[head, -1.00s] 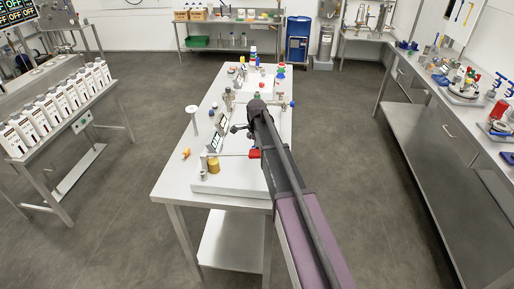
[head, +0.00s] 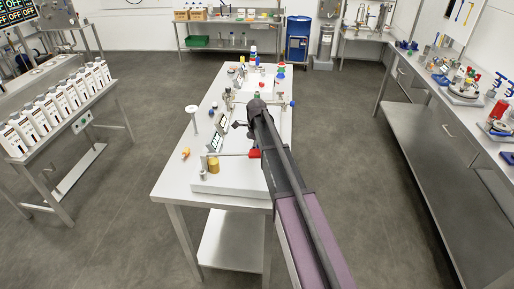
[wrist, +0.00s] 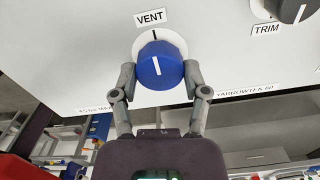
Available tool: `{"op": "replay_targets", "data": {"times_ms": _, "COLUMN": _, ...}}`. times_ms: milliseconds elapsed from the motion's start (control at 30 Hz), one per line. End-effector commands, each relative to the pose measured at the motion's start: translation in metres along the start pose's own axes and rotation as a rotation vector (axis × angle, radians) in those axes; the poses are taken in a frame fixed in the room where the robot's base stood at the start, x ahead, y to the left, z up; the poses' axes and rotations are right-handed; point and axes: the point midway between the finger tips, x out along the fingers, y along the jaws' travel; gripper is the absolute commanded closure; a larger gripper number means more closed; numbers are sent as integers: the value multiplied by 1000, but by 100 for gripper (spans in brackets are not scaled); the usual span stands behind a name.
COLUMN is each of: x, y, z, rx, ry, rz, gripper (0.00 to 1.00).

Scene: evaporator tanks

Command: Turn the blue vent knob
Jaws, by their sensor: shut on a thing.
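The blue vent knob (wrist: 160,64) shows in the wrist view on a white panel, under the label VENT (wrist: 150,18). It has a white pointer line running nearly straight up and down, and a white dial with a black tick above it. My gripper (wrist: 159,80) is shut on the knob, one grey finger against each side. In the head view my dark and purple arm reaches over the middle table, and the knob and fingertips cannot be made out there.
A dark trim knob (wrist: 294,9) with its label TRIM (wrist: 267,28) is at the upper right of the same panel. The long table (head: 178,183) carries several small fittings. A bench (head: 440,165) stands right, a bottle rack (head: 55,105) left. The floor between is clear.

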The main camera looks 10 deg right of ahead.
Motion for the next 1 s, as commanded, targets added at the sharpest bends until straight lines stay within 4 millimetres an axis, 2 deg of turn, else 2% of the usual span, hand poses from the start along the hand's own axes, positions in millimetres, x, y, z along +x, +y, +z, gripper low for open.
{"op": "replay_targets", "data": {"times_ms": 33, "x": 1, "y": 3, "z": -2, "rx": 0, "ry": 5, "rz": 6, "gripper": 88}}
{"op": "replay_targets", "data": {"times_ms": 67, "x": 1, "y": 3, "z": -2, "rx": 0, "ry": 5, "rz": 6, "gripper": 38}}
{"op": "replay_targets", "data": {"times_ms": 167, "x": 0, "y": 3, "z": -2, "rx": 0, "ry": 4, "rz": 6, "gripper": 8}}
{"op": "replay_targets", "data": {"times_ms": 733, "x": 0, "y": 0, "z": 0, "rx": -14, "ry": 1, "rz": 2, "gripper": 7}}
{"op": "replay_targets", "data": {"times_ms": 1000, "x": 0, "y": 0, "z": 0, "rx": -102, "ry": 1, "rz": 2, "gripper": 7}}
